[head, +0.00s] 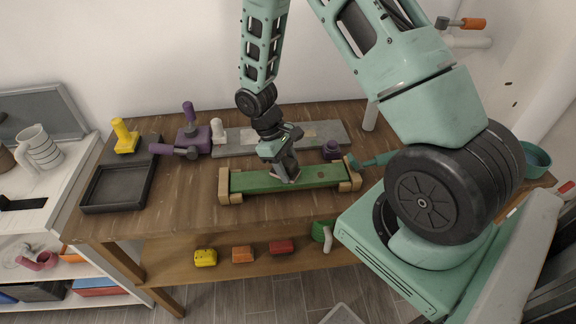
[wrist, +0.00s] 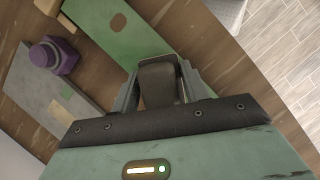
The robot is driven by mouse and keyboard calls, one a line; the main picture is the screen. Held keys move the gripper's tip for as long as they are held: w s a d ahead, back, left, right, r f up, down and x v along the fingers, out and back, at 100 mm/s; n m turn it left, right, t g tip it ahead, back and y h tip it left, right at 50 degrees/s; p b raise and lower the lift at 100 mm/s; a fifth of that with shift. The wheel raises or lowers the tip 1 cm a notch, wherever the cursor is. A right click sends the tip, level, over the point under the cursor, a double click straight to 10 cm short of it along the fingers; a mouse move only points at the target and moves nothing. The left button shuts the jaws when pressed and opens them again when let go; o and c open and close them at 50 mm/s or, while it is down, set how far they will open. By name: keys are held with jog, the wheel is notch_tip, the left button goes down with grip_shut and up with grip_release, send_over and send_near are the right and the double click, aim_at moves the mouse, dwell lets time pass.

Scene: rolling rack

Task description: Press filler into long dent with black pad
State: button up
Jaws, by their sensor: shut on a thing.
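A long green board (head: 325,174) lies on the wooden table, held at its ends by wooden blocks. It also shows in the wrist view (wrist: 140,45). A brownish spot (wrist: 118,22) shows on it, rounded rather than long. My gripper (head: 286,174) points down at the middle of the board. In the wrist view its fingers are shut on a dark block (wrist: 158,84), which appears to be the black pad. The pad's lower face is hidden, so I cannot tell whether it touches the board. The long dent and its filler are not clearly visible, perhaps beneath the gripper.
A yellow stamp (head: 125,136), a purple stamp (head: 190,130) and a black tray (head: 115,188) stand left. A teal tool (head: 375,160) lies right. Coloured blocks sit on the lower shelf.

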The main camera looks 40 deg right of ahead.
jog(key=shift+r+p, duration=2.85)
jog(key=shift+r, duration=0.6)
